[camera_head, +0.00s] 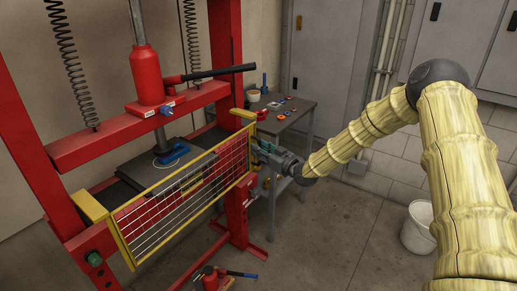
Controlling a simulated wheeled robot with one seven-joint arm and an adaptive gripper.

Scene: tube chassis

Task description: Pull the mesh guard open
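The mesh guard (185,196), a yellow frame with wire mesh, stands across the front of the red press. Its right end lies beside the right press post, and its left end lies near the left post. My gripper (258,149) is at the guard's right end, close to the yellow upright. Whether it touches the guard is too small to tell. The fingers are small and partly lost against the guard and table, so I cannot see whether they are open or shut.
The red press frame (225,50) holds a red jack (147,75) with a black-handled lever. A side table (298,112) with small items stands just behind my gripper. A white bucket (418,228) stands at right. A small red jack (210,277) is on the floor in front.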

